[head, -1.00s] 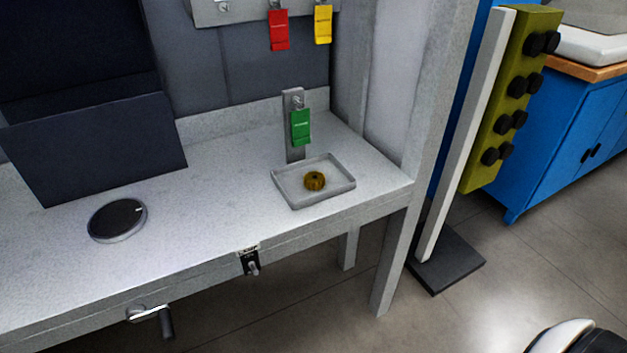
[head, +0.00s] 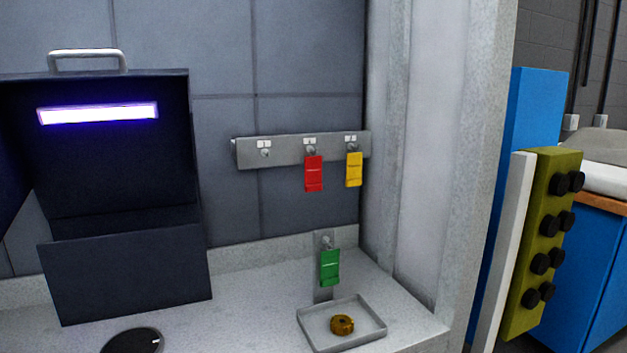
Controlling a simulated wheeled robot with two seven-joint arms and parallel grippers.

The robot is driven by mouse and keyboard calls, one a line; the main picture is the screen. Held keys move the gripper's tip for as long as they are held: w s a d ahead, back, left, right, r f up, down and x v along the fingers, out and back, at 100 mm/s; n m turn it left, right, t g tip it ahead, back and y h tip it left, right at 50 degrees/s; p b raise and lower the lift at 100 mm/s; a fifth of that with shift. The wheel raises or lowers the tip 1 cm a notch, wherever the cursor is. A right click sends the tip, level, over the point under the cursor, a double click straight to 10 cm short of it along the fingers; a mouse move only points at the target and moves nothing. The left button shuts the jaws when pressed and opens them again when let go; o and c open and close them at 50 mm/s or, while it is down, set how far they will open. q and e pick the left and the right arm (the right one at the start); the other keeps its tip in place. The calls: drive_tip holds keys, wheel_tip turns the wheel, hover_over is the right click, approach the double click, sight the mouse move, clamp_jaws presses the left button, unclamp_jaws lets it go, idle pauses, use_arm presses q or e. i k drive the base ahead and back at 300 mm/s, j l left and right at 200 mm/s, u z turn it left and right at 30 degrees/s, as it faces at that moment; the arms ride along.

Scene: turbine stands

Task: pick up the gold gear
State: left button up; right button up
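The gold gear (head: 342,324) lies flat in a shallow grey tray (head: 374,334) on the right part of the grey workbench (head: 250,300). It is small, with a dark hole in its middle. The tray stands just in front of a small upright bracket with a green tag (head: 330,267). Neither of my grippers shows in the head view, so nothing is seen touching the gear.
A dark open box (head: 125,280) with a glowing purple-white strip stands at left. A black round disc (head: 133,341) lies before it. A rack (head: 280,151) holds red (head: 313,174) and yellow (head: 354,169) tags. A grey post (head: 462,160) bounds the bench at right.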

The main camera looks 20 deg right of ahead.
sight(341, 324)
drive_tip(key=i+l+z, duration=0.5)
drive_tip(key=i+l, duration=0.25)
